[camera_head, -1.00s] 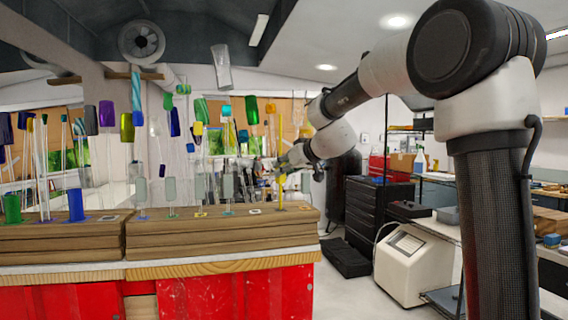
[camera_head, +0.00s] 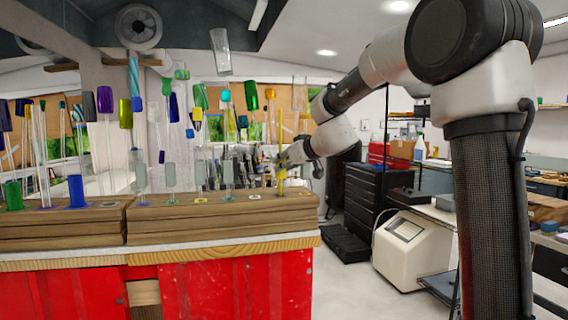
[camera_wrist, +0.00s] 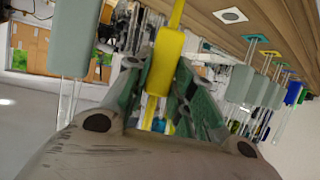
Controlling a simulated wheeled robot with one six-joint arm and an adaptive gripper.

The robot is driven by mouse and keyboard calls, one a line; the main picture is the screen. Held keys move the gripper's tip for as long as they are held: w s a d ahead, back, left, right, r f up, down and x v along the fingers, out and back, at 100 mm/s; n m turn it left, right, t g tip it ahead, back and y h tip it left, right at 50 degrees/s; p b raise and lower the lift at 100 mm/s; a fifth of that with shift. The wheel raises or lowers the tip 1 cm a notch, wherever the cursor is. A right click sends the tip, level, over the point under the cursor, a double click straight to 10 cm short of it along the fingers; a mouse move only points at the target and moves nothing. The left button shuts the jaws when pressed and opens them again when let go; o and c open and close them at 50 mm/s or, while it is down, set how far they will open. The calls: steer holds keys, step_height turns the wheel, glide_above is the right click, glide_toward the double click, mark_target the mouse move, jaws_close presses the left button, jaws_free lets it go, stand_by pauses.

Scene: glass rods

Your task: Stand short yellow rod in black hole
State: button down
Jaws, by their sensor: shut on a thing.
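A yellow rod (camera_head: 281,150) stands close to upright near the right end of the wooden bench top. Its thicker yellow block (camera_wrist: 165,62) is between the fingers of my gripper (camera_wrist: 160,85), which is shut on it. My gripper also shows in the head view (camera_head: 281,168), above the bench. The thin part of the rod runs out of the top of the wrist view, so its tip is hidden there. A white-edged square with a dark centre (camera_wrist: 231,15) is on the wood beside the rod; it also shows in the head view (camera_head: 254,197). I cannot tell whether the rod's end is inside a hole.
Several clear rods with coloured blocks stand along the bench (camera_head: 60,228) to the left, including grey-green ones (camera_head: 228,173) close to my gripper. Other squares, teal (camera_wrist: 262,38) and yellow (camera_wrist: 270,53), line the wood. Black drawers (camera_head: 378,205) stand right of the bench.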

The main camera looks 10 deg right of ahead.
steer(key=shift+f, duration=0.3)
steer(key=c, duration=1.1)
jaws_free()
steer(key=shift+s+r, duration=0.1)
